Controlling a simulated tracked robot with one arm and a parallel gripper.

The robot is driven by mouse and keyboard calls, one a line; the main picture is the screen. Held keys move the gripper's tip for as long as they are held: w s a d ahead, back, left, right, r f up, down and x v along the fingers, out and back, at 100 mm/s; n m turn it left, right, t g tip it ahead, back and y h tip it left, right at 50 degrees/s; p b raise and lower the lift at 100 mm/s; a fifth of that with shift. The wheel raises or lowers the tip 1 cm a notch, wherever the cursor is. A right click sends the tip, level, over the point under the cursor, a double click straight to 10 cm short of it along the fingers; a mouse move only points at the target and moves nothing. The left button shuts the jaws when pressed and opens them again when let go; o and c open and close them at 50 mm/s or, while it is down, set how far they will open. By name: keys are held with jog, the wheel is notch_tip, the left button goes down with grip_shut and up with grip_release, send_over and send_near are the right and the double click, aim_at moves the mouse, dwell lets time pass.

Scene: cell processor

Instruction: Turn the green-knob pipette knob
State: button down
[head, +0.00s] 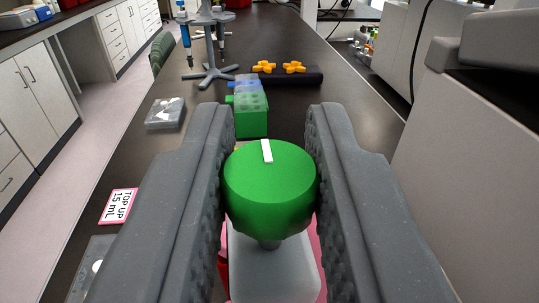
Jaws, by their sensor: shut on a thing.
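A round green knob (270,195) with a white mark on its top is in the middle of the head view. The white mark points away from me, leaning slightly left. The knob sits on a short stem above a pale grey pipette body (270,270). My gripper (270,170) is shut on the knob, with one textured grey finger against each side. The lower part of the pipette is cut off by the frame edge.
Behind the knob stand a green rack (250,116) and a black block with yellow knobs (288,75). A pipette stand (208,68) is farther back. Grey equipment (480,160) borders the right.

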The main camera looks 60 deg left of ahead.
jog(key=c, duration=1.3)
grip_release()
jog(key=shift+d, duration=0.1)
jog(key=b+v, duration=0.4)
jog(key=v, duration=0.9)
jog(key=shift+s+d, duration=0.1)
jog(key=shift+d, duration=0.2)
